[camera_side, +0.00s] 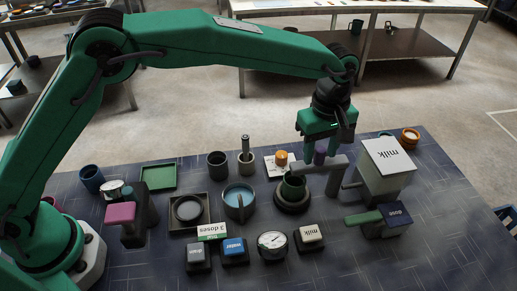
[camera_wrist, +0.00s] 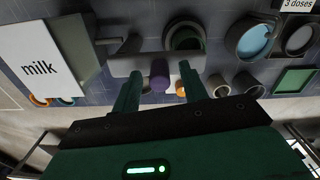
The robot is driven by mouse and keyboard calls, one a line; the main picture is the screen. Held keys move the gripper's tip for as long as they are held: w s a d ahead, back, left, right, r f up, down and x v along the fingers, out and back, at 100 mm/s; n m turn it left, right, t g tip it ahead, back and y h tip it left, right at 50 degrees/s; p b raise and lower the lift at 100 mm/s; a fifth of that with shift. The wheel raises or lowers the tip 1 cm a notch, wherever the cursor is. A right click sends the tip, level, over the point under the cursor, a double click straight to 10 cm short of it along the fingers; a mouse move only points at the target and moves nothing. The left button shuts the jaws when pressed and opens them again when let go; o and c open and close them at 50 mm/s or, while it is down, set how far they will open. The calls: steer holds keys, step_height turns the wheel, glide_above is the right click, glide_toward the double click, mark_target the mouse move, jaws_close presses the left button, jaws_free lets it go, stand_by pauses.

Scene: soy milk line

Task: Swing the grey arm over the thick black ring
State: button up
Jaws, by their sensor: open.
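The grey arm (camera_side: 325,163) is a horizontal bar beside the milk dispenser, with an upright purple knob (camera_side: 319,157). Its left end is close to the rim of a dark green cup (camera_side: 293,187), which stands in the thick black ring (camera_side: 291,206). In the wrist view the grey arm (camera_wrist: 123,66) runs along the near side of the cup and ring (camera_wrist: 184,33); I cannot tell how far it overhangs them. My gripper (camera_side: 322,150) is open, pointing down, with its fingers on either side of the purple knob (camera_wrist: 159,76). Contact with the knob is not clear.
The white milk dispenser (camera_side: 388,172) stands right, with a green-handled dose block (camera_side: 385,219) before it. A blue-filled pot (camera_side: 239,200) is left of the ring, and labelled buttons (camera_side: 233,250) and a dial (camera_side: 272,244) are in front. A white card with an orange knob (camera_side: 281,158) lies behind.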

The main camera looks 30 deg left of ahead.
mark_target(319, 149)
step_height(319, 149, up, 7)
steer(key=shift+r, duration=0.15)
stand_by(0.4)
steer(key=shift+a+r, duration=0.15)
steer(key=shift+a, duration=0.05)
steer(key=s+a+r+m+t, duration=0.1)
steer(key=s+a+r+m, duration=0.3)
steer(key=a, duration=0.6)
steer(key=s+a+r+m+t, duration=0.1)
steer(key=s+a+r, duration=0.3)
steer(key=a, duration=0.5)
steer(key=s+a+f+m+t, duration=0.1)
steer(key=s+a+f+m, duration=0.1)
steer(key=s+a, duration=0.5)
steer(key=s+a+f+m+t, duration=0.2)
steer(key=s+a+m, duration=0.2)
steer(key=s+a, duration=0.4)
steer(key=shift+s+f+t, duration=0.2)
steer(key=shift+s+t, duration=0.1)
steer(key=shift+s, duration=0.5)
